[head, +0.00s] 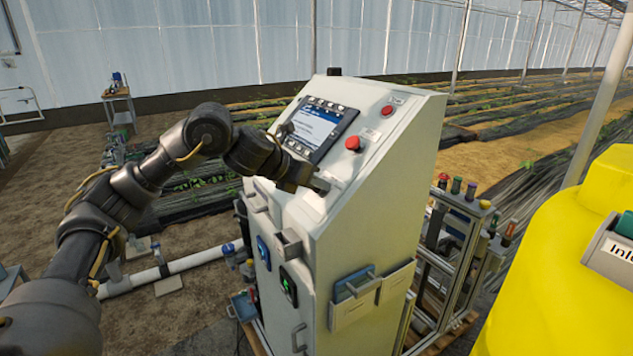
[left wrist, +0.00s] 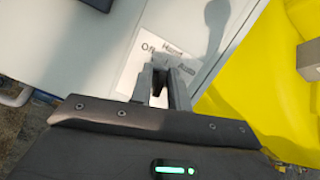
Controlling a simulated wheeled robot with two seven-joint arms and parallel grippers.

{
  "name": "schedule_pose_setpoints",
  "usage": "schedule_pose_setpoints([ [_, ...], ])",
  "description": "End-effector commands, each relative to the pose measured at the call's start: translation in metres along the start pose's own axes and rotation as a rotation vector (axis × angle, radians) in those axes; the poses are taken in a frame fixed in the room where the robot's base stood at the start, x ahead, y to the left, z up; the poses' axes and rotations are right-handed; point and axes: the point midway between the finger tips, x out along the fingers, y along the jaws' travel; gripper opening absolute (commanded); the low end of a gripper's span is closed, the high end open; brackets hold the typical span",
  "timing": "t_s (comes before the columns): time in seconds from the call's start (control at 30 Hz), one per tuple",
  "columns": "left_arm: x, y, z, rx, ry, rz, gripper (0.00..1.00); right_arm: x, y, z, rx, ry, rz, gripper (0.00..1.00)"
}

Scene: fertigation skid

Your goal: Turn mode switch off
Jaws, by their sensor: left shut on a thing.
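The mode switch's white label plate (left wrist: 133,62) shows in the left wrist view, on the cabinet's sloped front panel. It reads Off, Hand and Auto, partly covered by my fingers. In the head view, my left gripper (head: 320,184) is at the lower part of this panel, below the screen. In the left wrist view, my left gripper (left wrist: 165,68) is shut on the mode switch's knob at the plate. The fingers hide most of the knob, so I cannot tell which position it points to. My right gripper is in neither view.
A yellow tank (head: 570,270) stands at right. White pipe (head: 185,264) runs low at left.

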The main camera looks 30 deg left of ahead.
Motion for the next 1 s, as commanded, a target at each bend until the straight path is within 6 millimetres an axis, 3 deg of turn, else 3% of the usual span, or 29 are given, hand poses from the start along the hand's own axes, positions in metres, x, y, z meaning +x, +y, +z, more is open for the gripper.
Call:
schedule_pose_setpoints([
  [0.43,0.0000,0.0001,0.0000,-0.170,0.001,0.037,0.00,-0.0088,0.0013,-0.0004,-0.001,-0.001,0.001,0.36],
  [1.0,0.0003,0.0009,-0.0008,-0.235,0.002,0.051,0.00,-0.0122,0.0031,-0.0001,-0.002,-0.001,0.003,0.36],
])
